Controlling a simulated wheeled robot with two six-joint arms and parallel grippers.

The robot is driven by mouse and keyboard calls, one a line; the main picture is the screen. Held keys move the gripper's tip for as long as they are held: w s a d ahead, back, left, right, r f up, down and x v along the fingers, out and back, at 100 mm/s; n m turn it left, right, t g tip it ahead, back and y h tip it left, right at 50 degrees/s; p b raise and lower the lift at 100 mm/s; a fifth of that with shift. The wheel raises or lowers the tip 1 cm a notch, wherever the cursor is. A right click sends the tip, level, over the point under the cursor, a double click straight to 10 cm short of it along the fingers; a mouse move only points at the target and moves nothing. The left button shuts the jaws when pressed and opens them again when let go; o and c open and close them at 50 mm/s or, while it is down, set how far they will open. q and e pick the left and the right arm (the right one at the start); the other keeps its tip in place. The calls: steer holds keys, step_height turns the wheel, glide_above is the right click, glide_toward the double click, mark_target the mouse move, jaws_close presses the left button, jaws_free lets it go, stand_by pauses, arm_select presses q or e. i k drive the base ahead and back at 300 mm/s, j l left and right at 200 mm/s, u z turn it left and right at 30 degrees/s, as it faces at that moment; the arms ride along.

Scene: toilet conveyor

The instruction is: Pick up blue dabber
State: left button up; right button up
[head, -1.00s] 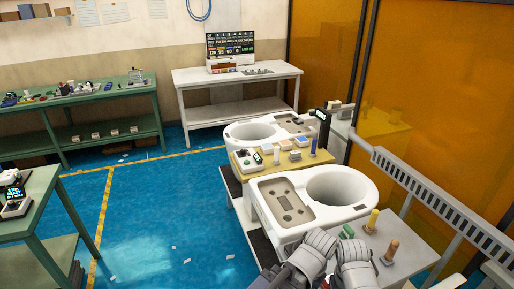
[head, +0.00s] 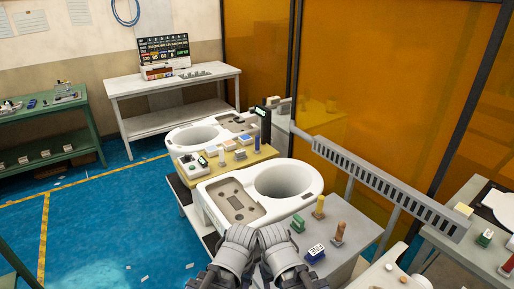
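My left gripper (head: 238,236) and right gripper (head: 272,237) are side by side at the bottom centre, in front of the nearer toilet unit (head: 225,219) and well short of the blue stick. Their fingers cannot be made out, so I cannot tell if they are open or shut. Nothing shows held in either.
A yellow dabber (head: 319,206), an orange-brown dabber (head: 338,232), a green block (head: 298,223) and a blue-and-white block (head: 314,253) stand on the near grey table. A metal rail (head: 385,187) runs along the right.

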mark_target(257, 150)
steer(key=k, duration=1.25)
steer(key=z, duration=2.75)
steer(key=k+j, duration=0.15)
steer(key=j, duration=0.7)
steer(key=k+j, duration=0.2)
steer(key=j, duration=0.65)
steer(key=k+j, duration=0.15)
steer(key=j, duration=0.65)
steer(key=k+j, duration=0.2)
steer(key=j, duration=0.65)
steer(key=k+j, duration=0.15)
steer(key=j, duration=0.7)
steer(key=k+j, duration=0.2)
steer(key=j, duration=0.65)
steer(key=k+j, duration=0.15)
steer(key=j, duration=0.7)
steer(key=k+j, duration=0.2)
steer(key=j, duration=0.6)
